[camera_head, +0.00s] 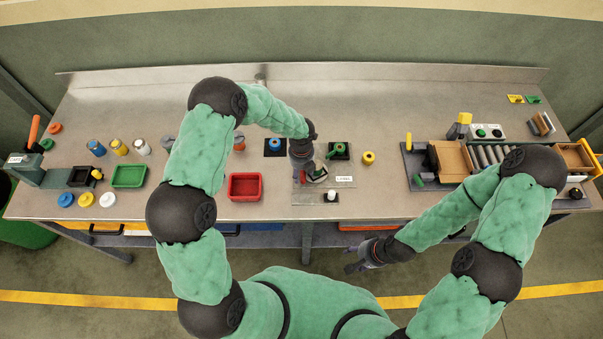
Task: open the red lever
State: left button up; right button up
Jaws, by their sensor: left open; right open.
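A small red part (318,176), which looks like the red lever, shows on a fixture on a pale plate (342,182) in the middle of the bench. My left gripper (307,171) points down right beside it and partly covers it. My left gripper is open. I cannot tell whether its fingers touch the lever. My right gripper (355,266) is open and empty, low in front of the bench's front edge.
A red tray (245,197) lies to the left of the plate. A green-topped part (338,151) and a yellow ring (368,158) are close by on the right. A roller conveyor (487,156) with boxes stands at the right. Cans and a green tray (129,186) are at the left.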

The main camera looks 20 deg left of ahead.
pick_arm(q)
jog(key=shift+f, duration=1.1)
grip_shut()
